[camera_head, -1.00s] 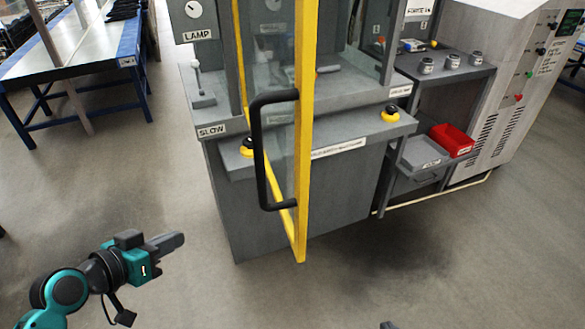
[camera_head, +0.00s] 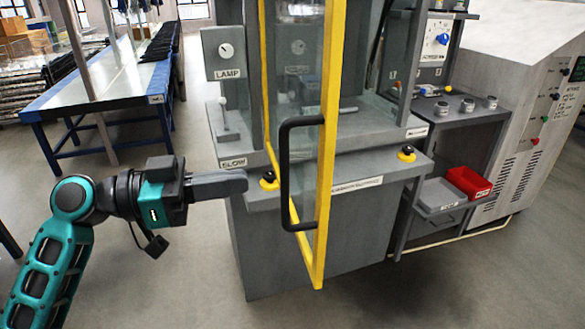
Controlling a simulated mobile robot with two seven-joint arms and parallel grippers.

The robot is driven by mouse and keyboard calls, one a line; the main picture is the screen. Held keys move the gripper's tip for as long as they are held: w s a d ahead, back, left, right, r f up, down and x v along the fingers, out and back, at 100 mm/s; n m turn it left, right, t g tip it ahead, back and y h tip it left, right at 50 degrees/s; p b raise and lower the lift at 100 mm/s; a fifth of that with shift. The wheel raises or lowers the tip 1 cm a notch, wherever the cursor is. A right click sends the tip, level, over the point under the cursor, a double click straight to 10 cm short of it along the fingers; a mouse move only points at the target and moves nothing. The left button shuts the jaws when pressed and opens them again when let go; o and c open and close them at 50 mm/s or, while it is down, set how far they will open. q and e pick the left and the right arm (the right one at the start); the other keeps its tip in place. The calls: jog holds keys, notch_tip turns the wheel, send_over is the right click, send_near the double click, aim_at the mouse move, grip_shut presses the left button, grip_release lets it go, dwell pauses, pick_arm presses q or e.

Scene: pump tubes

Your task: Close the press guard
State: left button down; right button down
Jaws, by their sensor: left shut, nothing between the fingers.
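The press guard (camera_head: 330,130) is a clear panel in a yellow frame. It stands swung out from the front of the grey press (camera_head: 270,235), edge-on towards me. Its black bar handle (camera_head: 284,175) faces left. My left gripper (camera_head: 243,181) is shut and empty, pointing right, to the left of the handle in the picture. A gap shows between the fingertips and the handle. My right gripper is not in view.
The press has a lever (camera_head: 226,122) and yellow-and-black buttons (camera_head: 406,153) on its front ledge. A side shelf with a red bin (camera_head: 468,182) and a grey cabinet (camera_head: 535,110) stand to the right. A blue-legged bench (camera_head: 100,85) is at the left. The floor in front is clear.

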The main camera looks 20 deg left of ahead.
aim_at(312, 172)
pick_arm(q)
jog(key=p+x, duration=0.2)
jog(key=x, duration=0.6)
jog(key=shift+r, duration=0.2)
jog(key=shift+w+d+f, duration=0.15)
jog(key=shift+w+d, duration=0.15)
jog(key=shift+d, duration=0.2)
jog(key=shift+w+d, duration=0.1)
